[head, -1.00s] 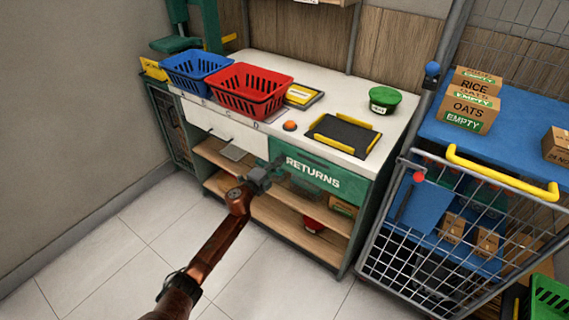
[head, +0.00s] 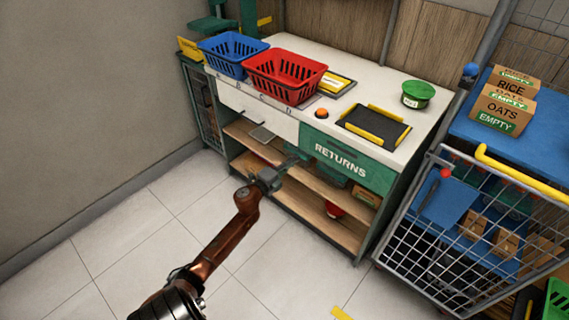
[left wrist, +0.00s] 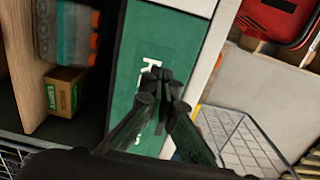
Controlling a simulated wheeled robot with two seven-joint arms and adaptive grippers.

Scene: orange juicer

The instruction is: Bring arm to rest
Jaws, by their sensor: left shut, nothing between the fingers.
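My left arm reaches up from the bottom of the head view. Its gripper (head: 289,162) is shut and empty, in front of the shelves, just left of the green RETURNS panel (head: 350,163) in that picture. In the left wrist view the fingers (left wrist: 158,76) meet at their tips, with the green panel (left wrist: 128,62) behind them. I cannot tell the gap between tips and panel. My right gripper is not in view.
The white counter (head: 348,79) carries a blue basket (head: 232,57), a red basket (head: 286,80), a black-and-yellow tray (head: 373,126) and a green tub (head: 417,93). A wire cart (head: 440,235) stands at right. The tiled floor (head: 130,215) at left is clear.

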